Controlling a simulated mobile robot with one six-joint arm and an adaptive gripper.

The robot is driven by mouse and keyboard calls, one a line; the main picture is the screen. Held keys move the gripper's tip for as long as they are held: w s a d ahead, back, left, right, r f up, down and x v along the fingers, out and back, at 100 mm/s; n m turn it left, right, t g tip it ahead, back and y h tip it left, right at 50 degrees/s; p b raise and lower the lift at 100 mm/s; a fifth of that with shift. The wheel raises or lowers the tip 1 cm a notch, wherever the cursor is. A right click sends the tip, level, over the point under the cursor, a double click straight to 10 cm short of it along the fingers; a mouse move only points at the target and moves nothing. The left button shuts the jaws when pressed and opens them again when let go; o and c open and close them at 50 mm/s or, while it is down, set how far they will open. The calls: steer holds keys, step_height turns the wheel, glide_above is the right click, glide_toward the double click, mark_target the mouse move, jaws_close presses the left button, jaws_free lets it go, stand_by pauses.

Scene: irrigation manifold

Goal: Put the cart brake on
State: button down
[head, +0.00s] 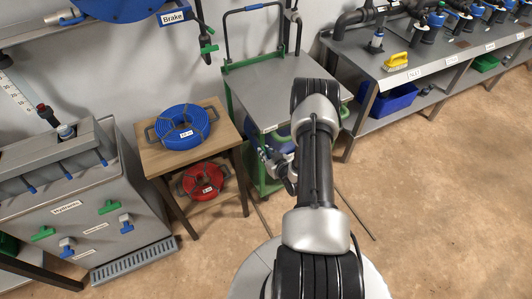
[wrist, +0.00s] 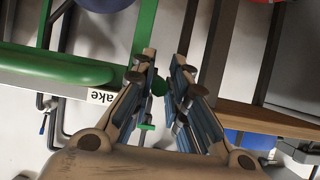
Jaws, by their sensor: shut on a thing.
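The cart (head: 270,88) has a green frame and a grey top and stands in the middle of the head view. In the wrist view its pale edge (wrist: 60,83) carries a label ending in "ake" (wrist: 103,96), partly covered by a finger. Another green piece (wrist: 146,127) shows lower between the fingers. In the head view my gripper (head: 280,168) is at the cart's near side, partly hidden by my arm. The brake's position cannot be told.
A wooden table (head: 205,148) with a blue hose coil (head: 182,127) and a red one (head: 203,181) stands left of the cart. A grey cabinet (head: 130,190) is further left. A workbench (head: 430,70) stands at the right. The floor at the lower right is clear.

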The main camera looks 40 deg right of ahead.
steer(key=shift+s+a+f, duration=0.15)
steer(key=shift+f, duration=0.2)
steer(key=c, duration=2)
jaws_free()
steer(key=o, duration=0.4)
steer(key=shift+o, duration=0.2)
steer(key=shift+r, duration=0.1)
steer(key=v, duration=1.1)
steer(key=shift+s+r, duration=0.3)
